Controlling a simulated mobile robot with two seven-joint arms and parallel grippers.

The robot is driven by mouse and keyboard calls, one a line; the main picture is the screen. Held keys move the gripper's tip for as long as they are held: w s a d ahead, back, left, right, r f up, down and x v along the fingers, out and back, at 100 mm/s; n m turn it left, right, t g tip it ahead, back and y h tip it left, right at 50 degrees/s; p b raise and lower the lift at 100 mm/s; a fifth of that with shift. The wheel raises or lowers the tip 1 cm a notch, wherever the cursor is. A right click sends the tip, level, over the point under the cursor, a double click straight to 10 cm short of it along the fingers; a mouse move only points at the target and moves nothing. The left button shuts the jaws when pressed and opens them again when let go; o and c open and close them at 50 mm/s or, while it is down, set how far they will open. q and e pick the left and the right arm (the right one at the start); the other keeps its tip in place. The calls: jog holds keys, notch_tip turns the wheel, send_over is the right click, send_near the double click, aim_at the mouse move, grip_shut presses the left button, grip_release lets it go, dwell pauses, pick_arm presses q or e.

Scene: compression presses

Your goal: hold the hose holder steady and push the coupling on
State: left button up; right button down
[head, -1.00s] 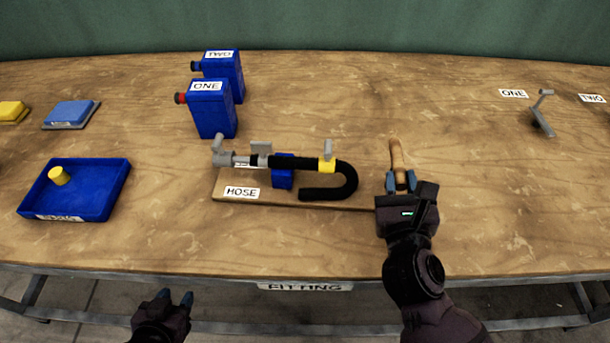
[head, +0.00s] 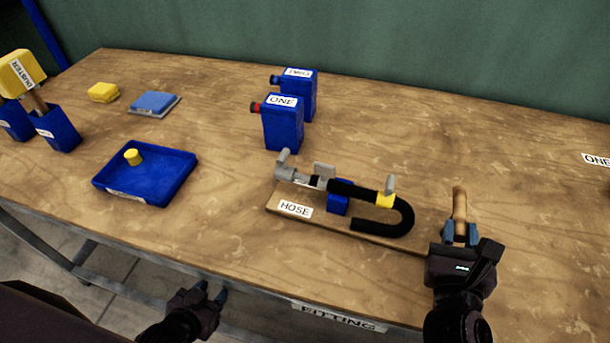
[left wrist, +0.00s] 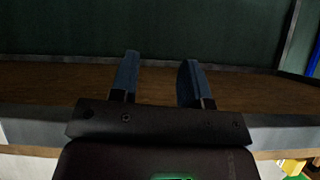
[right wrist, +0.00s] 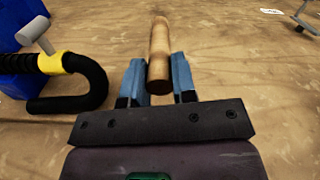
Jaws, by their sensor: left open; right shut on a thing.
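The hose holder is a wooden board (head: 275,206) labelled HOSE, with a blue block (head: 337,204) on it. A black hose (head: 405,222) with a yellow band (head: 385,200) lies across the block and bends back in a U at its right end. A grey metal fitting (head: 290,174), seemingly the coupling, is at the hose's left end. My right gripper (head: 460,233) is shut on a wooden rod (head: 459,203) right of the board; the rod also shows in the right wrist view (right wrist: 159,50). My left gripper (head: 212,290) is open and empty, in front of the table edge.
Blue containers ONE (head: 284,130) and TWO (head: 300,85) stand behind the board. A blue tray (head: 180,185) with a yellow cylinder (head: 133,157) is to its left. A blue pad (head: 155,103) and yellow block (head: 103,92) lie farther back. The table's right side is mostly clear.

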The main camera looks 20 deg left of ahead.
pick_arm(q)
jog(key=shift+s+f, duration=0.1)
jog(key=shift+s, duration=0.2)
